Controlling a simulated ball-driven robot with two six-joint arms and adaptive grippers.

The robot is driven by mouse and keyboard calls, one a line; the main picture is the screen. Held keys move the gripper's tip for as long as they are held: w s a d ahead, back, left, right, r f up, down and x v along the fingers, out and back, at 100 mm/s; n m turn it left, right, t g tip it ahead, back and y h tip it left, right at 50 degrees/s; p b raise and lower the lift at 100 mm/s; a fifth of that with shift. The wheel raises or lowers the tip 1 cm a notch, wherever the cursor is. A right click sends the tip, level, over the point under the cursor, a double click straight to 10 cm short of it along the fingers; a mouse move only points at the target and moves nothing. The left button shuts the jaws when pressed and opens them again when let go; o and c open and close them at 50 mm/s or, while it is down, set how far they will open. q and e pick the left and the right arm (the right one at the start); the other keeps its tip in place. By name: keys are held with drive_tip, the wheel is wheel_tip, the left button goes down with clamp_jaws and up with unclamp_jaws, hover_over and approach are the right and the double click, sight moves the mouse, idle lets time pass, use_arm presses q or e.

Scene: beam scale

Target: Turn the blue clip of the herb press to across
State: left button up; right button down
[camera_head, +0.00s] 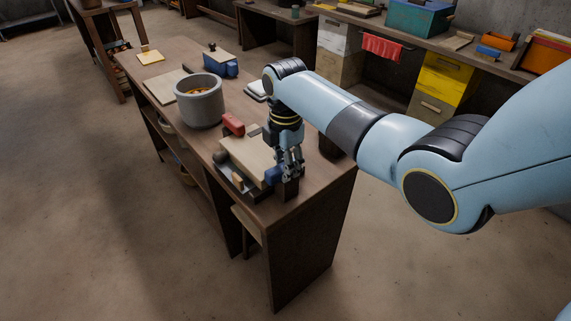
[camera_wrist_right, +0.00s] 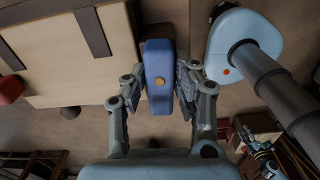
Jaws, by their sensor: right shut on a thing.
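The herb press (camera_head: 250,157) lies near the front end of the workbench; its pale wooden board with dark straps also shows in the right wrist view (camera_wrist_right: 65,62). The blue clip (camera_wrist_right: 158,60) is a long rounded bar with a brass pin, beside the board's edge; its length runs roughly parallel to the straps. In the head view, the clip (camera_head: 272,176) is partly hidden by my gripper. My right gripper (camera_head: 290,168) points down and is shut on the clip, one finger on each long side.
A red block (camera_head: 233,124) sits at the press's far end. A grey pot (camera_head: 199,101) and a blue box with a wooden top (camera_head: 222,64) stand farther along the bench. The bench's front edge is close to the gripper.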

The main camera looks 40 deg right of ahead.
drive_tip(key=m+p, duration=0.3)
drive_tip(key=shift+w+r, duration=0.1)
drive_tip(key=shift+r, duration=0.1)
drive_tip(key=m+p, duration=0.1)
drive_tip(key=m, duration=0.3)
drive_tip(key=shift+p, duration=0.4)
drive_tip(key=m+p, duration=0.1)
drive_tip(key=m, duration=0.3)
drive_tip(key=shift+w+d+f+m+p, duration=0.1)
drive_tip(key=shift+m+p, duration=0.2)
drive_tip(key=shift+p, duration=0.05)
drive_tip(key=m+p, duration=0.1)
drive_tip(key=m, duration=0.4)
drive_tip(key=shift+m, duration=0.3)
drive_tip(key=c, duration=1)
unclamp_jaws()
drive_tip(key=shift+f, duration=0.1)
drive_tip(key=shift+c, duration=0.2)
drive_tip(key=shift+d, duration=0.1)
